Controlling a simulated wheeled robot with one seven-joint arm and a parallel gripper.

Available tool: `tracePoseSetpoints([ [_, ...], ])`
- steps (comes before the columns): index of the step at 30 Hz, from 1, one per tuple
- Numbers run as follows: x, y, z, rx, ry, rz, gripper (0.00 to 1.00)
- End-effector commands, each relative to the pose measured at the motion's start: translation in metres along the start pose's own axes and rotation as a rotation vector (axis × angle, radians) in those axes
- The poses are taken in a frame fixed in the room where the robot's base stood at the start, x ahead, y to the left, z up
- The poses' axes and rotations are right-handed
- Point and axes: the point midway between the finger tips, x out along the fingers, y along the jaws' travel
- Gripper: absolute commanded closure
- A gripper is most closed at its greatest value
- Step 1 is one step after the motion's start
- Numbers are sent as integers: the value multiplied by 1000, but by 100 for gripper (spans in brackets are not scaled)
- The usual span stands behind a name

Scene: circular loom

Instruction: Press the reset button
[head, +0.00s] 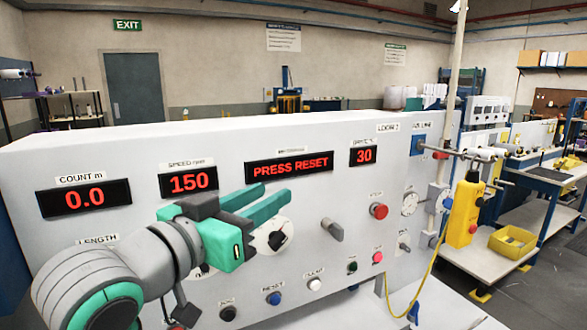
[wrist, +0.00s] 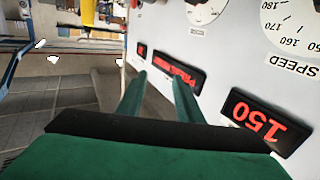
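The reset button (head: 273,299) is a small blue round button, with a RESET label above it, low on the grey control panel (head: 130,150) in the head view. A black button stands to its left and a white one to its right. I do not see it in the wrist view. My gripper (head: 275,190) has two green fingers, spread apart with nothing between them. It is in front of the panel, above the reset button in the picture and apart from it. The fingers also show in the wrist view (wrist: 160,78), pointing along the panel.
A red PRESS RESET display (head: 290,167) is lit above. A dial (head: 272,238), a grey lever knob (head: 332,229) and a red stop button (head: 379,210) stick out nearby. A yellow pendant box (head: 465,213) hangs at the right with its cable.

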Motion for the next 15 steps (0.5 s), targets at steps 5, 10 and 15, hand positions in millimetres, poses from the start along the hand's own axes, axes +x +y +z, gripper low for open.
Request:
tracePoseSetpoints([
  [5, 0, 0, 0, 0, 0, 0, 67],
  [10, 0, 0, 0, 0, 0, -1, 100],
  [15, 0, 0, 0, 0, 0, -1, 100],
])
